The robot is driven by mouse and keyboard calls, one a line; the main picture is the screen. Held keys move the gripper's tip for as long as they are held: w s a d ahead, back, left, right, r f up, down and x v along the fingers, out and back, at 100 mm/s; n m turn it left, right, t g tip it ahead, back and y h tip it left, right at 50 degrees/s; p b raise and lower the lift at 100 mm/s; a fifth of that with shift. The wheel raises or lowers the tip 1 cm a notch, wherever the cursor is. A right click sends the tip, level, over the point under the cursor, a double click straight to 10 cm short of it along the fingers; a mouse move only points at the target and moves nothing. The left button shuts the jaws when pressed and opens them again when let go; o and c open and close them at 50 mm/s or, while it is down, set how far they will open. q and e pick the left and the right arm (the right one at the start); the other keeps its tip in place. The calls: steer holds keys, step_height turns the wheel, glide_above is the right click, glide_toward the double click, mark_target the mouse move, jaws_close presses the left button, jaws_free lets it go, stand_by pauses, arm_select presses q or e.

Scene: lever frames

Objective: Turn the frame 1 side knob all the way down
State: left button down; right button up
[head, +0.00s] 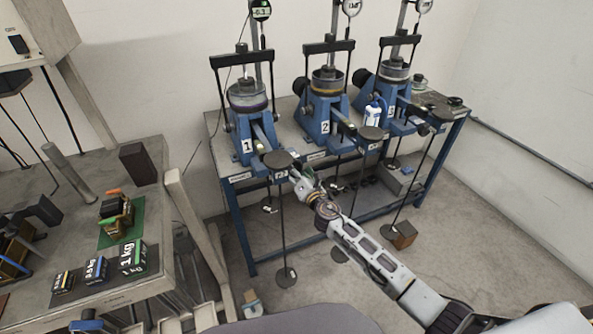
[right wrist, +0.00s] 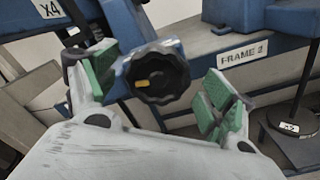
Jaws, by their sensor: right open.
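Frame 1 (head: 247,128) is a blue stand with a white number 1 plate, at the left end of the blue bench. A black lobed knob (right wrist: 160,84) with a yellow mark lies between the fingers in the right wrist view; the mark is about level. The knob is left of the FRAME 2 label, and looks like frame 1's side knob. My right gripper (head: 304,182) is beside frame 1's front right side. In the right wrist view my right gripper (right wrist: 160,92) is open, its green pads apart on both sides of the knob. My left gripper is not in view.
Frame 2 (head: 325,112) and frame 3 (head: 392,100) stand to the right on the same bench (head: 238,215). Weight hangers on rods, such as one plate (head: 286,277), hang before it. A side table (head: 85,255) with weights is at left.

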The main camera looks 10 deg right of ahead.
steer(key=s+d, duration=0.2)
steer(key=s, duration=0.9)
steer(key=shift+s+d, duration=0.15)
steer(key=shift+s, duration=0.05)
stand_by(0.4)
